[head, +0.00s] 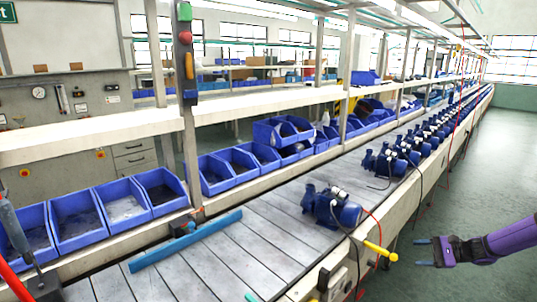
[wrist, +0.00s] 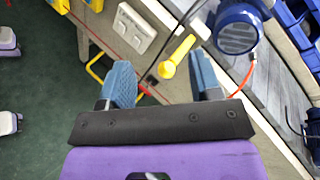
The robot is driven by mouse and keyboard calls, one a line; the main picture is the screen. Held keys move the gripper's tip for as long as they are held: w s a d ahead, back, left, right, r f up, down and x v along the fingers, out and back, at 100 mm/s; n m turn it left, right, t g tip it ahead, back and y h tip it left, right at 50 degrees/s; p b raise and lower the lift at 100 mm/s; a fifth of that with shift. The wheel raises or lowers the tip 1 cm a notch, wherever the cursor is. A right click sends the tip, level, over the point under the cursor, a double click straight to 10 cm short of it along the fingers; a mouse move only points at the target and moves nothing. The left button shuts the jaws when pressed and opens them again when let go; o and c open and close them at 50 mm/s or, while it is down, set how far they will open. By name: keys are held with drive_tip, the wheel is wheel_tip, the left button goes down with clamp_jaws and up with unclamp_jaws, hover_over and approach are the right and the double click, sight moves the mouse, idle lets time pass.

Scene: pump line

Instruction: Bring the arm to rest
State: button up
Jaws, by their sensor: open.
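My gripper (head: 424,252) is at the lower right in the head view, at the end of my purple arm, out over the floor beside the conveyor's edge. In the wrist view its two blue fingers (wrist: 160,82) are spread apart with nothing between them. A yellow-handled tool (head: 380,250) hangs at the conveyor's side, left of my gripper; in the wrist view the yellow handle (wrist: 177,56) shows beyond the fingers, apart from them. A blue pump (head: 335,207) stands on the belt to the left.
The slatted conveyor (head: 225,262) carries several blue pumps into the distance. Blue bins (head: 75,220) line its far side. A blue bar (head: 185,240) lies across the belt. Red and black cables hang at the near edge. The green floor (head: 480,150) at right is clear.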

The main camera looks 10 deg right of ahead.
drive_tip(key=s+a+r+n+g+h, duration=0.2)
drive_tip(key=s+a+r+n+h, duration=0.1)
drive_tip(key=a+r, duration=0.55)
drive_tip(key=s+a+r+n+g+h, duration=0.25)
drive_tip(key=a+r+n, duration=0.2)
drive_tip(key=r, duration=0.65)
drive_tip(key=s+a+r+n+g+h, duration=0.2)
drive_tip(key=a+r+h, duration=0.2)
drive_tip(key=a+r, duration=0.4)
drive_tip(key=s+a+r+n+t+h, duration=0.2)
drive_tip(key=s+r, duration=0.4)
drive_tip(key=s, duration=0.6)
drive_tip(key=s+a+r+n+t+h, duration=0.2)
drive_tip(key=s+a+r, duration=0.3)
drive_tip(key=s, duration=0.6)
drive_tip(key=shift+s+r+n+t, duration=0.4)
drive_tip(key=shift+r+n+t, duration=0.4)
drive_tip(key=shift+r, duration=0.5)
